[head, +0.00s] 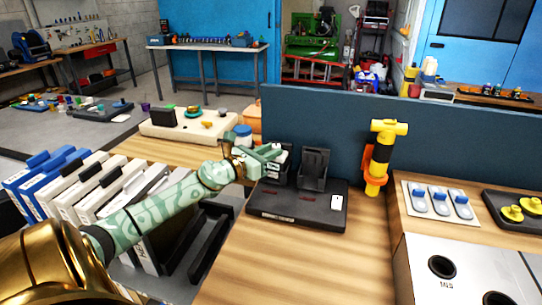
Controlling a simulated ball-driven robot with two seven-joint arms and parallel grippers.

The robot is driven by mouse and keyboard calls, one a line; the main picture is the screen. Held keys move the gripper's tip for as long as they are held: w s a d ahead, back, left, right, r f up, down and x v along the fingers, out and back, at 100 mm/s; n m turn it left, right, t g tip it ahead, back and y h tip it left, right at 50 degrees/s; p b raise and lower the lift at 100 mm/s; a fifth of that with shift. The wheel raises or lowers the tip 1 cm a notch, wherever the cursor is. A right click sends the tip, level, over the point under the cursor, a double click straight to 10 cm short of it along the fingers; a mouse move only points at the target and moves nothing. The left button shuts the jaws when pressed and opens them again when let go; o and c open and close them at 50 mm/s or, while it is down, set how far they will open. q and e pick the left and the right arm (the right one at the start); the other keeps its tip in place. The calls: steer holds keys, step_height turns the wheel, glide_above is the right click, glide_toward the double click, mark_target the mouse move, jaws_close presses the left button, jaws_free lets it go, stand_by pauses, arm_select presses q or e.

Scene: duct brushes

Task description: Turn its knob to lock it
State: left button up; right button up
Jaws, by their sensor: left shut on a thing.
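A black dock (298,214) stands on the wooden bench, with dark upright units at its back. The right upright (314,166) is in plain view. The left upright (283,172) is partly covered by my left gripper (274,153). My pale green left arm reaches in from the left, and its gripper is shut at the top of the left upright. My right gripper is not in view.
A blue-grey panel (340,130) stands behind the dock. A yellow tool (380,155) in an orange holder is to its right. Bare wood (290,265) lies in front of the dock.

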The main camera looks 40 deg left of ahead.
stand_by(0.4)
arm_select(q)
steer(key=o, duration=1)
steer(key=shift+s, duration=0.1)
steer(key=s+a, duration=0.1)
steer(key=s, duration=1.5)
steer(key=shift+p, duration=0.4)
